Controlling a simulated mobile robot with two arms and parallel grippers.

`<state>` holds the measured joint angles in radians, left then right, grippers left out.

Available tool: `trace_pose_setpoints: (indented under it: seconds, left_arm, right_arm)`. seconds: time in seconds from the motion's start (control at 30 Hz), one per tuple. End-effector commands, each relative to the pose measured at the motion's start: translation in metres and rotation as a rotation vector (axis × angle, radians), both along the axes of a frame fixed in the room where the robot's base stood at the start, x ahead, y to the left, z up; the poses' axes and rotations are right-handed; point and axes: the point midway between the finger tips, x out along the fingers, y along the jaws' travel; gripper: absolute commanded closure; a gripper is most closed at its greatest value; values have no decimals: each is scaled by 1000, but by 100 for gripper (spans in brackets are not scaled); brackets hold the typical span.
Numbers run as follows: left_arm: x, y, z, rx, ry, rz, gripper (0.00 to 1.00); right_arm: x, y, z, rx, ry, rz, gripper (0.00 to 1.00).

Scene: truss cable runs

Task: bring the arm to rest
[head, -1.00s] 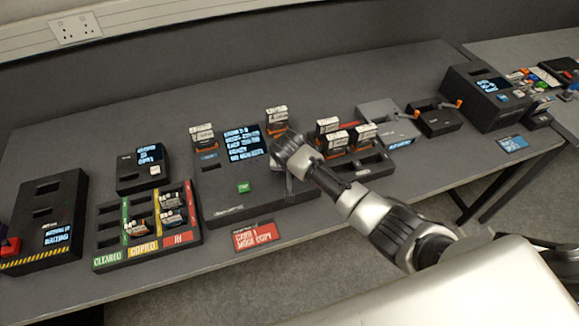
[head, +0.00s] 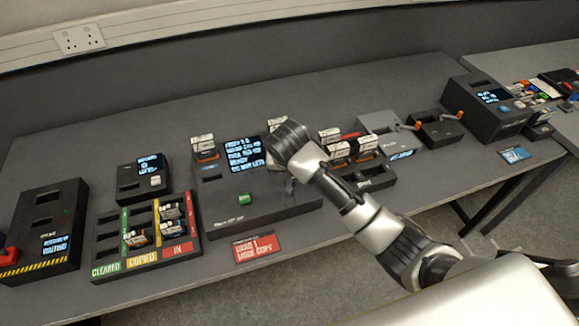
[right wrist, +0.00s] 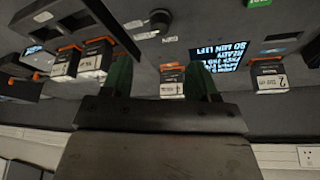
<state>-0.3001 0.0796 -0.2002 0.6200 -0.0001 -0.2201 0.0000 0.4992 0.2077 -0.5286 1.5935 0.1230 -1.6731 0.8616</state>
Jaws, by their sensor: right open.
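My right arm reaches in from the lower right of the head view. Its gripper (head: 290,188) is over the copy station (head: 228,212), a dark box with a lit screen, and is mostly hidden by the wrist. In the right wrist view the two green fingers (right wrist: 158,68) are apart. A white and orange card (right wrist: 172,80) shows between them in the picture, standing at the station; I cannot tell how far it is from the fingers. Another card (head: 203,143) stands at the station's left side. My left gripper is not in view.
A tray with green, yellow and red lanes (head: 148,263) holds several cards. A card rack (head: 376,182) stands right of the station, with grey (head: 380,122) and black (head: 436,131) units beyond. A red sign (head: 256,247) lies in front. Free table lies behind the devices.

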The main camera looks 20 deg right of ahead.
Motion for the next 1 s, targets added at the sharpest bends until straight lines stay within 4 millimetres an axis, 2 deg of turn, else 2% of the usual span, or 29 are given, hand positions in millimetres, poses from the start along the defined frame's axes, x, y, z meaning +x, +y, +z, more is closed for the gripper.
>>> trace_pose_setpoints:
  seconds: [0.5, 0.63, 0.77, 0.9, 1.0]
  left_arm:
    - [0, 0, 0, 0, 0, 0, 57]
    - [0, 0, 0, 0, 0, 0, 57]
    - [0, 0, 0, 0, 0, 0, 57]
    - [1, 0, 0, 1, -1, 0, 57]
    - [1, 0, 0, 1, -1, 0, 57]
  right_arm:
    - [-1, 0, 2, 1, 0, 0, 40]
    - [-14, 3, -7, 11, 12, 32, 40]
    - [-56, 7, -28, 40, 38, 126, 40]
    - [-121, 4, -46, 69, 57, 255, 40]
    - [-165, -4, -50, 72, 62, 331, 40]
